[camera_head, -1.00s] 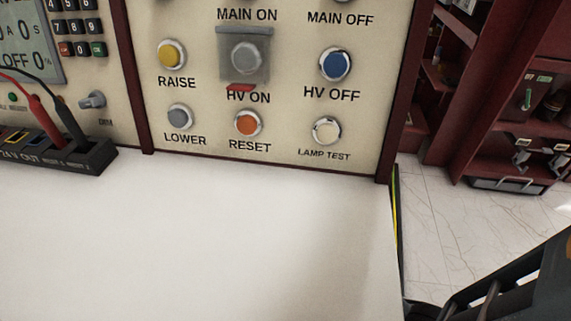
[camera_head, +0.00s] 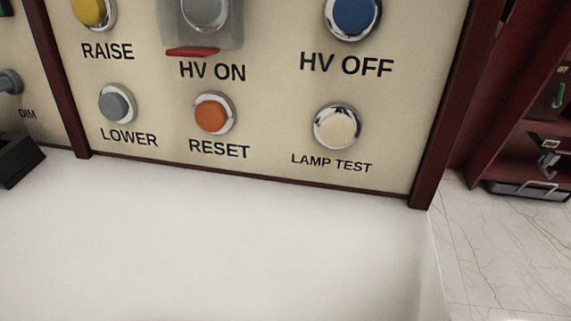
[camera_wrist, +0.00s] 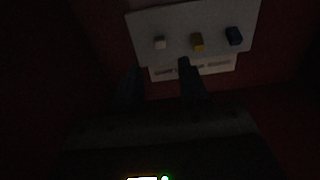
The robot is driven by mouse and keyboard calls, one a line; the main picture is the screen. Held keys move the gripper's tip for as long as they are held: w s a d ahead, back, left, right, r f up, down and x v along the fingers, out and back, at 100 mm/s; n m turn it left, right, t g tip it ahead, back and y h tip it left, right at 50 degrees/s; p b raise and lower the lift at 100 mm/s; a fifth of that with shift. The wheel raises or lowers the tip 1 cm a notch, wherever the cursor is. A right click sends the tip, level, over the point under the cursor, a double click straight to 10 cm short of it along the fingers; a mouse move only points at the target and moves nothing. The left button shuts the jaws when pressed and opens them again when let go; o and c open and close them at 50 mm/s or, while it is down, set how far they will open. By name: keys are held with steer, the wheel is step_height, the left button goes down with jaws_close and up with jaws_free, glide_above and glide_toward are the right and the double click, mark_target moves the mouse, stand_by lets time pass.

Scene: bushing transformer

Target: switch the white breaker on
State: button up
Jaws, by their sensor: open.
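In the dim wrist view a pale plate (camera_wrist: 235,15) carries three small breakers in a row. The white breaker (camera_wrist: 160,43) is at the left, the yellow breaker (camera_wrist: 197,42) in the middle and the blue breaker (camera_wrist: 234,36) at the right. My gripper (camera_wrist: 161,69) is open and empty. Its two dark fingertips show just below the plate in the picture, one to each side of the white breaker's column. I see no contact with the white breaker, and its on or off position is too dark to tell. The head view shows neither gripper nor breakers.
In the wrist view a label strip (camera_wrist: 190,68) runs under the plate. In the head view a control panel (camera_head: 270,110) with several round buttons stands behind a bare white worktop (camera_head: 220,240). Dark red shelving (camera_head: 535,125) stands at the right beyond the marbled floor (camera_head: 480,250).

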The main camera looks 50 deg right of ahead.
steer(key=b+x, duration=0.3)
steer(key=x, duration=0.4)
steer(key=shift+w+d, duration=0.25)
stand_by(0.6)
steer(key=shift+r, duration=0.1)
steer(key=shift+c, duration=0.3)
jaws_close()
